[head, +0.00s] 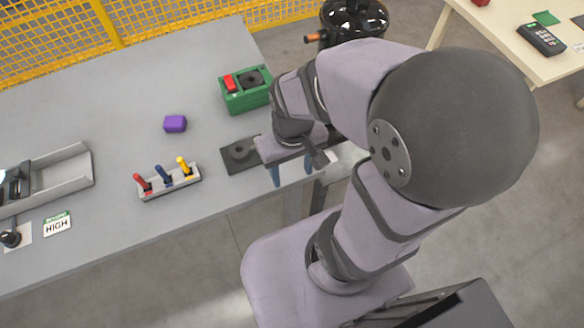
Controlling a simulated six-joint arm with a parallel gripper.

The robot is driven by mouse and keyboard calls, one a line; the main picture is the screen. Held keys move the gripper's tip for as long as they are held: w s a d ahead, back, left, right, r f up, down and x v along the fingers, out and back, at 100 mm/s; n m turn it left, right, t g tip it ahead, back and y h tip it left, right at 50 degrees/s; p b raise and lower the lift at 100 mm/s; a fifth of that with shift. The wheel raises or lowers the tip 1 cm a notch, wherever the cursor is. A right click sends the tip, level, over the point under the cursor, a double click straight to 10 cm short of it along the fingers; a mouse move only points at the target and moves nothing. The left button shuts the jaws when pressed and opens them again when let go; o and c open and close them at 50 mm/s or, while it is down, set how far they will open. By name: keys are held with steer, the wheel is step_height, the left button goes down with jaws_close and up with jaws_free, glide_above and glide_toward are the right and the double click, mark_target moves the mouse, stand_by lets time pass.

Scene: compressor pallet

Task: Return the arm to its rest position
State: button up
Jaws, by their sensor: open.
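My arm bends over the right end of the grey workbench (100,110). My gripper (291,170) points down near the bench's right edge, with two bluish fingertips apart and nothing seen between them. A black square plate with a round knob (240,155) lies on the bench just left of the gripper. Parts of the gripper are hidden by my own wrist and arm links.
A green box (246,101) with a red part stands behind the gripper. A purple block (175,123), a rack (168,186) with coloured handles and a grey tray (78,165) lie further left. A black compressor tank (355,15) and a pale table (500,35) are behind.

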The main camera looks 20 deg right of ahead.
step_height(320, 180, up, 2)
steer(key=shift+r+p, duration=0.1)
steer(key=shift+p, duration=1)
stand_by(0.4)
